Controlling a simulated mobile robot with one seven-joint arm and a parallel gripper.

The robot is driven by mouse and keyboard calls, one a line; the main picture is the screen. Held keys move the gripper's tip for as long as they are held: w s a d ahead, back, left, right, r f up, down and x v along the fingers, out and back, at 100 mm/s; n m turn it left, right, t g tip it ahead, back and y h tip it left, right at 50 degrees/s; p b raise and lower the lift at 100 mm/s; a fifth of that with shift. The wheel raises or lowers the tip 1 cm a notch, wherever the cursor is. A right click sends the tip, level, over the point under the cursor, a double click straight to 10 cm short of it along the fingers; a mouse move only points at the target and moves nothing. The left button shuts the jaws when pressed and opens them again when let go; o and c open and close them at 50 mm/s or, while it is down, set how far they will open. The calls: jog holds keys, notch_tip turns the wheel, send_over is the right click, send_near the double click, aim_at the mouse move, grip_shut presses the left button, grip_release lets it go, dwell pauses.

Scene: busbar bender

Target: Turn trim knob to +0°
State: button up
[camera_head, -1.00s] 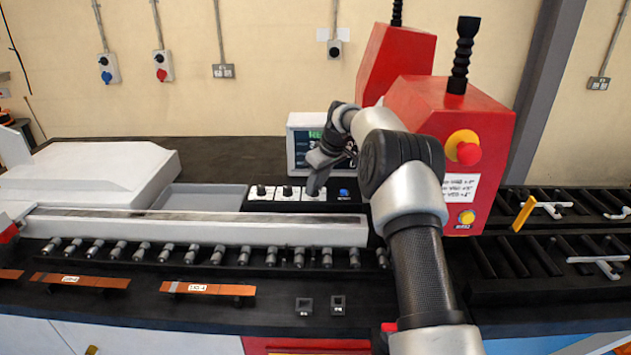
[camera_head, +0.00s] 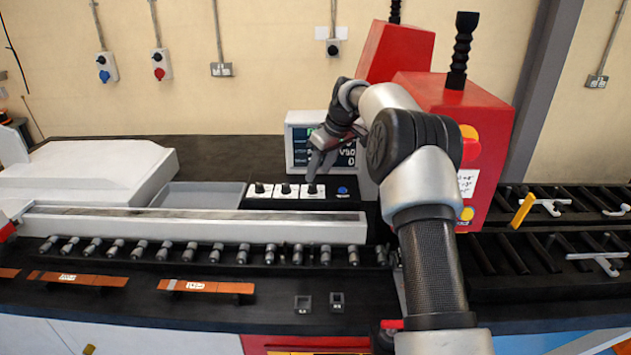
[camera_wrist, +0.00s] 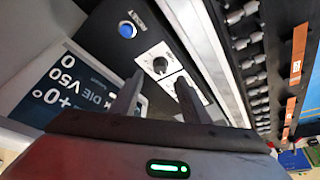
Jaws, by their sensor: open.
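A row of three black knobs on white plates sits on the bender's dark console. The rightmost knob (camera_head: 312,189) is beside the blue button; its label is too small to read, so I cannot tell which is the trim knob. The wrist view shows this knob (camera_wrist: 160,65) on its plate just beyond my fingertips. My gripper (camera_head: 314,170) is open and empty above it, its fingers (camera_wrist: 158,80) apart. The display (camera_head: 340,150) behind is partly hidden by my gripper.
The blue reset button (camera_head: 342,190) is right of the knobs. A red machine housing (camera_head: 450,130) with a red stop button (camera_head: 470,150) stands close to the arm's right. A long pale rail (camera_head: 200,225) runs in front, with a row of grey rollers before it.

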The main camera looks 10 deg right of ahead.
jog(key=v, duration=0.6)
jog(key=shift+r, duration=0.15)
jog(key=s+a+r+m+h, duration=0.1)
jog(key=s+a+r, duration=0.1)
jog(key=s+r, duration=0.6)
jog(key=s+a+r+m+h, duration=0.15)
jog(key=s+r, duration=0.25)
jog(key=s, duration=0.9)
jog(key=s+f+m+t, duration=0.1)
jog(key=s+f+m, duration=0.1)
jog(key=s, duration=1)
jog(key=s+f+m, duration=0.2)
jog(key=s+f, duration=0.3)
jog(key=s, duration=0.7)
jog(key=shift+s+f+t, duration=0.2)
jog(key=shift+s+t, duration=0.2)
jog(key=shift+m, duration=0.25)
